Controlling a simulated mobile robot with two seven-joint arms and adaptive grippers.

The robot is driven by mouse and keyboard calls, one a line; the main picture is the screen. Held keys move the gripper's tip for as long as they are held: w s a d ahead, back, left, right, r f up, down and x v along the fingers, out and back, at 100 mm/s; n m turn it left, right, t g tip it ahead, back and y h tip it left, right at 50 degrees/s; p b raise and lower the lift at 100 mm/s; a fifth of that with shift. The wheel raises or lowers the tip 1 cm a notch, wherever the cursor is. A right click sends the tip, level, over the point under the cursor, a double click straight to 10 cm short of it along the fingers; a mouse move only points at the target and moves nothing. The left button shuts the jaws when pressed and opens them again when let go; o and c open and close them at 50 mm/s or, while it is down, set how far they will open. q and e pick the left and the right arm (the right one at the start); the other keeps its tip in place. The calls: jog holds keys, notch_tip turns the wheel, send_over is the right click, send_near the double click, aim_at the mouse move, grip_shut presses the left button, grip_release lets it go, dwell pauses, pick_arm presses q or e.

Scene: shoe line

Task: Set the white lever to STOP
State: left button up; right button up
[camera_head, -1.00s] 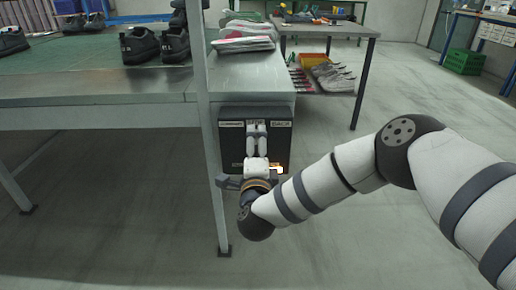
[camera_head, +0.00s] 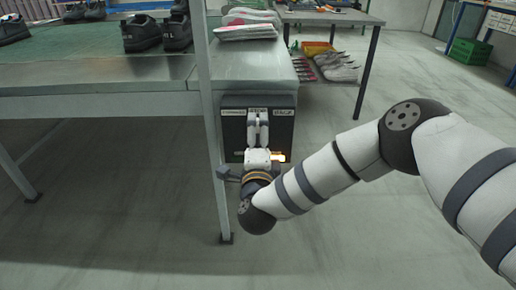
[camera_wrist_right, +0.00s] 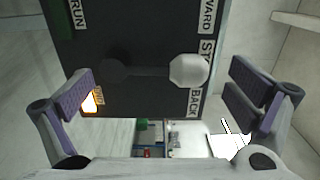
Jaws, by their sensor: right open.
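A dark control box (camera_head: 286,130) is mounted under the end of the bench, with FORWARD, STOP and BACK labels along its top. My right gripper (camera_head: 258,120) is in front of it and covers the lever in the head view. In the right wrist view the white lever knob (camera_wrist_right: 189,71) stands between the open fingers of my right gripper (camera_wrist_right: 170,95), apart from both and nearer the right one. It hides part of the STOP label (camera_wrist_right: 206,49), on the side towards the BACK label (camera_wrist_right: 195,103). Its exact setting is hard to tell. My left gripper is not in view.
An orange light (camera_head: 279,156) glows low on the box, and a RUN label (camera_wrist_right: 78,14) shows in the wrist view. A bench leg (camera_head: 215,160) stands close left of my gripper. Black shoes (camera_head: 158,34) stand on the bench. The floor in front is clear.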

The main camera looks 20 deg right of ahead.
jog(key=v, duration=1)
jog(key=shift+s, duration=0.1)
